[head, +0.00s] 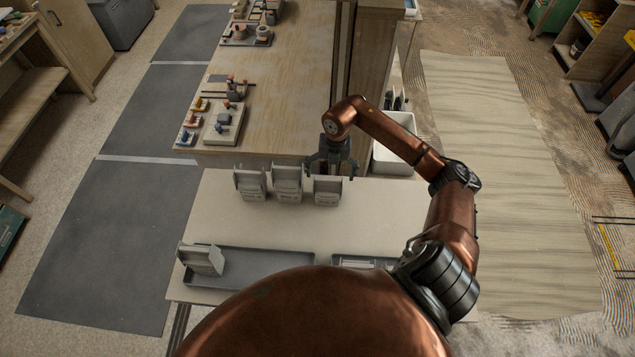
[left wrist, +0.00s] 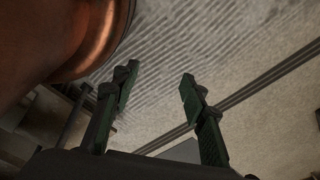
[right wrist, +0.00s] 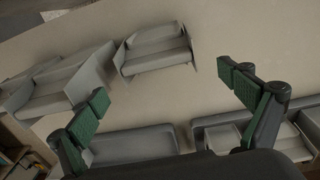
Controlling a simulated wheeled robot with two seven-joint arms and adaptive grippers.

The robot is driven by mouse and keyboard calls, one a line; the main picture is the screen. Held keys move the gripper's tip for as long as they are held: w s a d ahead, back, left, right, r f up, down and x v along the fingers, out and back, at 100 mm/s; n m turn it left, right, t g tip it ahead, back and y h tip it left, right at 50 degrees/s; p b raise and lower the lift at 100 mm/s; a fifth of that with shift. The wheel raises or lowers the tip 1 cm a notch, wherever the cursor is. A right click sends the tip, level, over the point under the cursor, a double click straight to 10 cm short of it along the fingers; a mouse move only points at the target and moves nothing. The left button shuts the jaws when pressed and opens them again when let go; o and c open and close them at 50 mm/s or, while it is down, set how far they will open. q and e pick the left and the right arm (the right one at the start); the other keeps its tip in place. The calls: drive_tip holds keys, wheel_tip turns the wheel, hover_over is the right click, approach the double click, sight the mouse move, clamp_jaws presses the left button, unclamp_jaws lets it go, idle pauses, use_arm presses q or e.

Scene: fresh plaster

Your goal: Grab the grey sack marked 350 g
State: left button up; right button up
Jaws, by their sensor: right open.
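Three pale grey sacks stand in a row at the far edge of the light table: a left one (head: 250,184), a middle one (head: 287,182) and a right one (head: 327,192). Another grey sack (head: 203,259) leans in the left tray. The marks on all of them are too small to read, so I cannot tell which says 350 g. My right gripper (head: 331,168) is open and empty, just above and behind the right sack. In the right wrist view, that sack (right wrist: 155,50) lies beyond my open fingers (right wrist: 162,88). My left gripper (left wrist: 158,83) is open and empty, seen only in its wrist view.
A long grey tray (head: 265,282) and a smaller grey tray (head: 350,259) lie at the table's near side. A white bin (head: 397,158) stands right of the wooden bench (head: 275,105). The table's middle (head: 290,227) is clear.

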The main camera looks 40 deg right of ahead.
sight(327, 190)
drive_tip(key=shift+w+d+h, duration=0.25)
drive_tip(key=shift+d+h, duration=0.05)
drive_tip(key=shift+f, duration=0.4)
wheel_tip(327, 190, down, 5)
drive_tip(key=shift+r+p, duration=0.1)
drive_tip(key=shift+p, duration=0.3)
drive_tip(key=shift+f, duration=0.55)
drive_tip(key=f, duration=0.4)
drive_tip(key=shift+w+a+f+p, duration=0.15)
drive_tip(key=shift+w+a+p, duration=0.1)
drive_tip(key=shift+p, duration=0.15)
drive_tip(key=shift+f, duration=0.2)
drive_tip(key=shift+c, duration=1.2)
use_arm(q)
drive_tip(key=shift+s+a+r, duration=0.1)
drive_tip(key=shift+s+r, duration=0.6)
drive_tip(key=shift+s, duration=0.15)
use_arm(e)
drive_tip(key=c, duration=1.5)
